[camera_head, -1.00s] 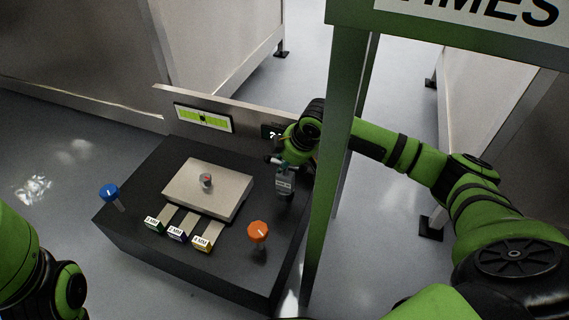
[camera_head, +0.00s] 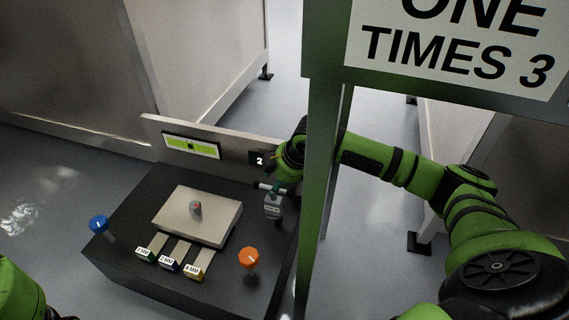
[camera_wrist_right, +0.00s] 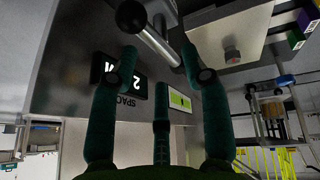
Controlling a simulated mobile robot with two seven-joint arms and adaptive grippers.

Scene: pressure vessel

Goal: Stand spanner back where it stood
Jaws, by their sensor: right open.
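The spanner (camera_head: 272,207) appears as a grey labelled body under a crossbar, upright at the right side of the dark bench; its foot is hard to make out. In the right wrist view, a bright metal bar with a black ball end (camera_wrist_right: 133,16), seemingly its crossbar, runs across just beyond my fingertips. In the head view, my right gripper (camera_head: 281,183) is small and dark, right at the crossbar. I cannot tell whether it touches. My left gripper is out of view.
A green post (camera_head: 318,200) with a sign stands just right of the bench, close to my right arm. The bench holds a pale plate (camera_head: 180,221), a blue knob (camera_head: 98,223), an orange knob (camera_head: 248,257) and labelled blocks (camera_head: 169,265). A panel (camera_head: 235,157) rises behind.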

